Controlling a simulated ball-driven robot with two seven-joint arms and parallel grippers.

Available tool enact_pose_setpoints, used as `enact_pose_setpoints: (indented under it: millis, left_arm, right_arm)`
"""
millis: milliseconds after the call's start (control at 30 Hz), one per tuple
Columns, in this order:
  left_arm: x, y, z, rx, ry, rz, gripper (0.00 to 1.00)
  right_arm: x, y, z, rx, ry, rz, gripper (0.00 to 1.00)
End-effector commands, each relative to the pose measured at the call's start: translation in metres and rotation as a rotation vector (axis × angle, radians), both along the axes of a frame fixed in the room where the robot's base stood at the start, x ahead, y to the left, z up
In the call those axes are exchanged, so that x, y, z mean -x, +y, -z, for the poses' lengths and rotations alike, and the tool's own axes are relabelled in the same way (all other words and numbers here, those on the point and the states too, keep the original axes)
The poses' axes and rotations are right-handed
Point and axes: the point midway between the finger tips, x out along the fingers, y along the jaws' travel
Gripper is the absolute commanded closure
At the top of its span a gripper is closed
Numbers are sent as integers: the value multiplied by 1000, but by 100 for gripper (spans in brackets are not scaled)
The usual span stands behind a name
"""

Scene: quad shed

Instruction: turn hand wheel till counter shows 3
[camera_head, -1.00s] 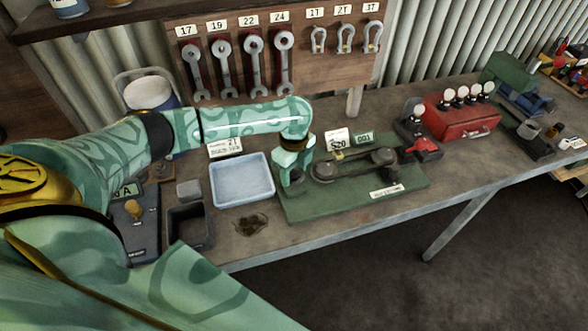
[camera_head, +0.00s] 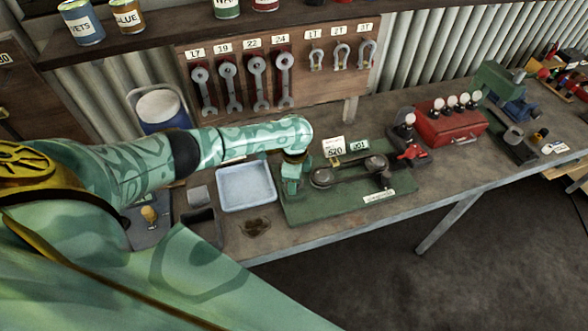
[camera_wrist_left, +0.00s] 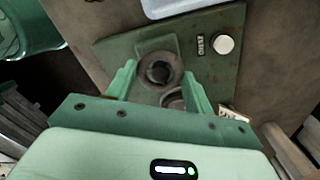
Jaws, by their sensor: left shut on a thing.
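A green base board (camera_head: 350,203) on the bench carries two dark round wheels, a left one (camera_head: 322,178) and a right one (camera_head: 376,164). A small green counter (camera_head: 359,146) behind them seems to read 001. My left gripper (camera_head: 291,187) reaches down over the board's left end, beside the left wheel. In the left wrist view its fingers (camera_wrist_left: 160,88) stand on either side of a round dark hand wheel (camera_wrist_left: 158,70), shut on it; the exact contact is partly hidden. A white round button (camera_wrist_left: 223,44) with a label sits on the board. My right gripper is not in view.
A pale blue tray (camera_head: 246,205) lies left of the board, with a dark stain near the bench's front edge. A red box (camera_head: 450,125) stands to the right. Wrenches and shackles hang on the board behind. A price-like card (camera_head: 333,147) stands by the counter.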

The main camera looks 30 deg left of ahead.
Motion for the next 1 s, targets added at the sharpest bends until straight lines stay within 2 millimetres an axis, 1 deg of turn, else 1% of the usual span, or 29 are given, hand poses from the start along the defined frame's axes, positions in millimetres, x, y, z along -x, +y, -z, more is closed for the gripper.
enact_pose_setpoints:
  millis: [33, 400, 700, 1000]
  left_arm:
    - [-1, 1, -7, -1, -2, -47, 71]
    - [-1, 1, -5, -1, -2, -399, 71]
    - [-1, 0, -3, 0, -1, -682, 71]
    - [-1, 0, -2, -2, -2, -927, 71]
  right_arm:
    - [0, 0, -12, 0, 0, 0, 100]
    - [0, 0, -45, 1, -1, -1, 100]
    - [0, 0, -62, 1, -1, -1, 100]
    - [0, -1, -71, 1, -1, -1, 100]
